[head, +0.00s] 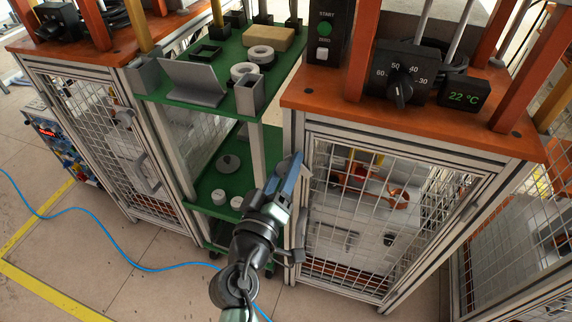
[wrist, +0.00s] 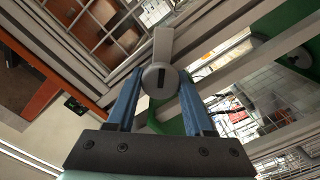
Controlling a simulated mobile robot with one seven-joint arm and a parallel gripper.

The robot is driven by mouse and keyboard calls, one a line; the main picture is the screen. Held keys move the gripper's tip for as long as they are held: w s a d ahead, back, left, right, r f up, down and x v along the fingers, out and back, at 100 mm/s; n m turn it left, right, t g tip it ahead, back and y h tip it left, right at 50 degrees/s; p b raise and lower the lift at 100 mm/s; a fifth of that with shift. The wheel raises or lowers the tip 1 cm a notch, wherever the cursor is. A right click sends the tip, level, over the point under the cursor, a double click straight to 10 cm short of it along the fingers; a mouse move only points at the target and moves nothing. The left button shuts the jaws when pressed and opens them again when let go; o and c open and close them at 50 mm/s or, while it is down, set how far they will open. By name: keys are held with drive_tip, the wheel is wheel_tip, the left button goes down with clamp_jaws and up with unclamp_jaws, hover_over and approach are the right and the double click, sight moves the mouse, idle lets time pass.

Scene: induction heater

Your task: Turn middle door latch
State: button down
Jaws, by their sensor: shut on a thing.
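My gripper (head: 290,178) is at the left frame post of the right-hand mesh door (head: 370,225) in the head view. In the wrist view, the two blue fingers of my gripper (wrist: 160,84) are shut on the door latch (wrist: 160,77), one finger on each side. The latch has a round grey knob with a dark slot, and a pale flat tab (wrist: 163,43) points up from it in the picture. In the head view my gripper hides the latch. The door appears closed against its frame.
The orange heater top (head: 430,125) above the door carries a dial box (head: 405,75) and a 22 °C display (head: 464,96). Left of the door stands a green shelf (head: 215,105) with several parts. A blue cable (head: 110,258) lies on the floor at left.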

drive_tip(key=n+p, duration=0.1)
drive_tip(key=n, duration=0.3)
drive_tip(key=shift+f+n, duration=0.1)
drive_tip(key=shift+n, duration=0.2)
drive_tip(key=shift+a+f+n+p, duration=0.1)
drive_tip(key=shift+n+p, duration=0.75)
drive_tip(key=shift+n, duration=1.05)
drive_tip(key=shift+c, duration=1.6)
unclamp_jaws()
drive_tip(key=shift+s, duration=0.1)
drive_tip(key=v, duration=1.2)
drive_tip(key=shift+s+p, duration=0.35)
drive_tip(key=shift+s, duration=0.05)
drive_tip(key=shift+a, duration=0.15)
